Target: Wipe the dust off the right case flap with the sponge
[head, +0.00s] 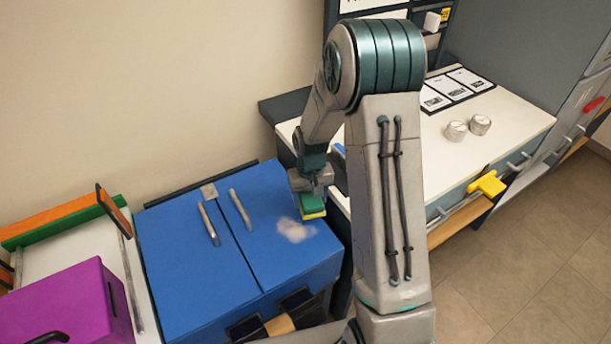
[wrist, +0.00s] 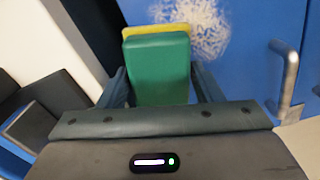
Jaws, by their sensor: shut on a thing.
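The blue case (head: 195,265) has two flaps on top, each with a metal handle. The right case flap (head: 275,250) carries a pale dust patch (head: 295,229), which also shows in the wrist view (wrist: 208,28). My gripper (head: 312,192) is shut on the green and yellow sponge (head: 313,206). In the wrist view the sponge (wrist: 158,68) sits between the two fingers, green side toward the camera, yellow beyond. The sponge is over the flap's right part, just beside the dust. I cannot tell whether it touches the flap.
The flap's metal handle (head: 240,209) stands left of the dust. A purple box (head: 75,305) and orange and green bars (head: 60,222) lie at left. A white counter (head: 510,122) with two round metal things (head: 457,130) is at right. My arm hides part of the counter.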

